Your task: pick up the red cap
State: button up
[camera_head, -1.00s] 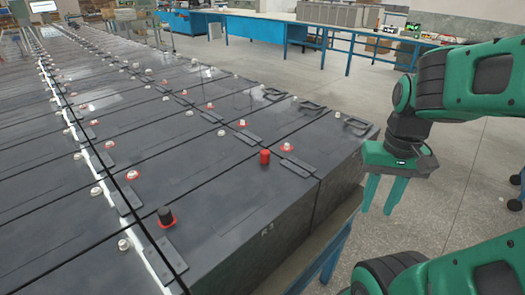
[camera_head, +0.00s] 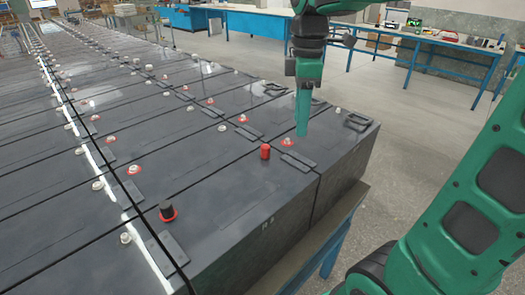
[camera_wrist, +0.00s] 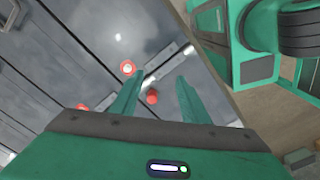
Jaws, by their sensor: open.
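The red cap (camera_head: 265,152) stands upright on top of a dark battery near the row's right end. In the wrist view the red cap (camera_wrist: 152,97) shows between the two green fingers, beyond their base. My gripper (camera_head: 302,132) is over the batteries, to the right of the cap in the head view, with its fingers pointing down. In the wrist view my gripper (camera_wrist: 160,95) has its fingers apart with nothing held.
A black cap on a red ring (camera_head: 166,211) stands on the nearest battery. Flat dark bars (camera_head: 298,163) and raised black handles (camera_head: 357,122) lie on the batteries near my gripper. Bare floor (camera_head: 400,190) is open to the right of the row.

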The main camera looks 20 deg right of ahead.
jog(key=w+a+r+n, duration=0.3)
jog(key=w+a+n, duration=0.2)
jog(key=a+n, duration=0.15)
send_over(265, 146)
jog(key=f, duration=0.5)
jog(key=shift+w+d+f, duration=0.2)
jog(key=shift+d+f, duration=0.05)
jog(key=shift+s+a+f, duration=0.15)
jog(key=shift+f, duration=1.2)
jog(key=shift+s+a+f, duration=0.1)
jog(key=shift+f, duration=1.2)
grip_shut()
